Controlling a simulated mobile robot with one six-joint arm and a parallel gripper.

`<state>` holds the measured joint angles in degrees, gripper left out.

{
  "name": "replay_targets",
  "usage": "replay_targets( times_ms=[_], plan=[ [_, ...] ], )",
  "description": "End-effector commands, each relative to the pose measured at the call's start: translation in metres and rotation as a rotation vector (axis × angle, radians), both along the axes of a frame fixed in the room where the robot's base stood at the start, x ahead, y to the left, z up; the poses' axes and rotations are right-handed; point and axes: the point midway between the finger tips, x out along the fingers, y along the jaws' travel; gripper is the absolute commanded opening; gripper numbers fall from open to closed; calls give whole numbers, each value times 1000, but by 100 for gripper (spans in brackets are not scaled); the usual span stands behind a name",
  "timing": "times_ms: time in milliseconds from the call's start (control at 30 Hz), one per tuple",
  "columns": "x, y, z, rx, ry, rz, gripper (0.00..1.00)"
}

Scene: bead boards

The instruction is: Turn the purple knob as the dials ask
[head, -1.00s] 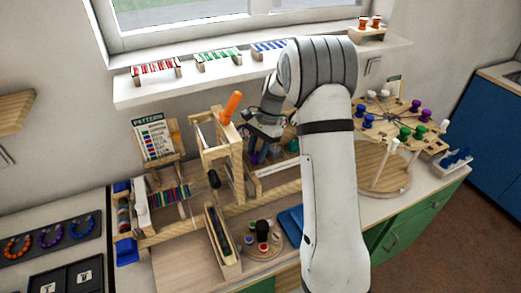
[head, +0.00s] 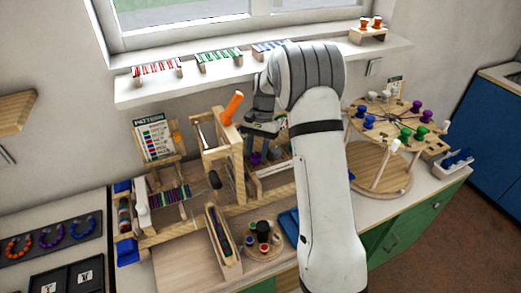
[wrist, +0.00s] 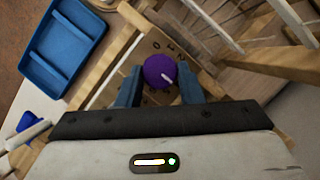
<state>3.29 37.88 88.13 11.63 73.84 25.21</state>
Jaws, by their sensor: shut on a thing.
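The purple knob (wrist: 160,71) sits on a wooden panel (wrist: 115,85) with several dark marks or holes. A white pointer line on the knob runs toward the lower right in the wrist view. My gripper (wrist: 159,86) has its two blue fingers on either side of the knob, shut on it. In the head view the purple knob (head: 256,158) shows small below my gripper (head: 262,132), beside the wooden loom frame. The dials cannot be read at this size.
An upright wooden frame with an orange handle (head: 232,107) stands just left of my gripper. A blue tray (wrist: 62,47) lies beside the panel. A round tiered stand with coloured pegs (head: 375,165) is at the right. A pattern card (head: 153,141) stands at the left.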

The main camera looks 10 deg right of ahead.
Motion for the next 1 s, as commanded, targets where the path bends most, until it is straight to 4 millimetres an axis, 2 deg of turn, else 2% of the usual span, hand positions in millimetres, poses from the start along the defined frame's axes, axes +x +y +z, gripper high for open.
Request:
replay_targets(
  times_ms=[200,233,467,767,867,1000],
  plan=[
    [-2,3,-2,5,8,1,11],
    [-2,3,-2,5,8,1,36],
    [-1,2,-1,2,5,0,55],
    [1,0,2,1,2,0,55],
    [5,-2,12,1,-1,0,55],
    [14,-8,34,1,-2,-1,55]
  ],
)
